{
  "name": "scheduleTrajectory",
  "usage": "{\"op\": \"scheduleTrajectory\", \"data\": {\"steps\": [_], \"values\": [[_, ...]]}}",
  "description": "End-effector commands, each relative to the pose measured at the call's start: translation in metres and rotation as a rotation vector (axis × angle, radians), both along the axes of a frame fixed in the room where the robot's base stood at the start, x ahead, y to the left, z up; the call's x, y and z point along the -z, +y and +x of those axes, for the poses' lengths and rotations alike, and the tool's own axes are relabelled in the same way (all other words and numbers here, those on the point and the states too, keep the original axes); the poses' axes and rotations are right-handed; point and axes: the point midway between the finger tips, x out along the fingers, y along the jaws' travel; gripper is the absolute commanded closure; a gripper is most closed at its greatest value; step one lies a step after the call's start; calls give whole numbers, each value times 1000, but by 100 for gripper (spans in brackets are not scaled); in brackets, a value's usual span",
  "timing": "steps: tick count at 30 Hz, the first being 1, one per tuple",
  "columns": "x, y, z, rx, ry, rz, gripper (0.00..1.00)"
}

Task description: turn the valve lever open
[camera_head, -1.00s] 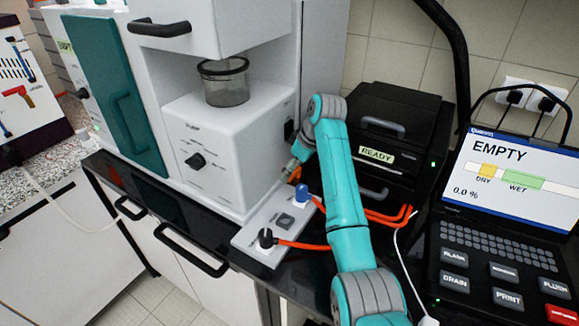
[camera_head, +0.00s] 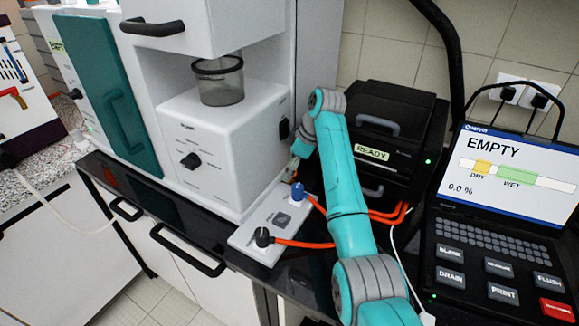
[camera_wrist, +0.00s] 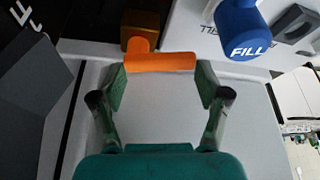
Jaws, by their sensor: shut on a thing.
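The valve lever is an orange bar (camera_wrist: 160,62) on a brownish-orange stem (camera_wrist: 140,32), at the top of the wrist view. My gripper (camera_wrist: 161,78) has its two fingertips at the bar's two ends and is shut on it. In the head view my gripper (camera_head: 292,168) is low beside the white machine, just behind the white valve panel (camera_head: 243,238). There the lever is mostly hidden by the gripper and the blue knob, so its angle is hard to tell.
A blue FILL knob (camera_wrist: 240,30) stands close right of the lever. A black knob (camera_head: 263,237) and orange hoses (camera_head: 305,244) are on the panel. The white machine (camera_head: 222,150) is left of my gripper. The black READY unit (camera_head: 390,130) and an EMPTY display (camera_head: 515,170) are right.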

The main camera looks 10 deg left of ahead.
Motion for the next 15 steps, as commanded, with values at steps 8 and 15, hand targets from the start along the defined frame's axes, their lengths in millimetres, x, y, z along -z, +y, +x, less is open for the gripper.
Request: {"op": "scheduleTrajectory", "data": {"steps": [8,15], "values": [[0,-3,0,-139,1,0,60],[1,-3,0,-143,0,1,60]]}}
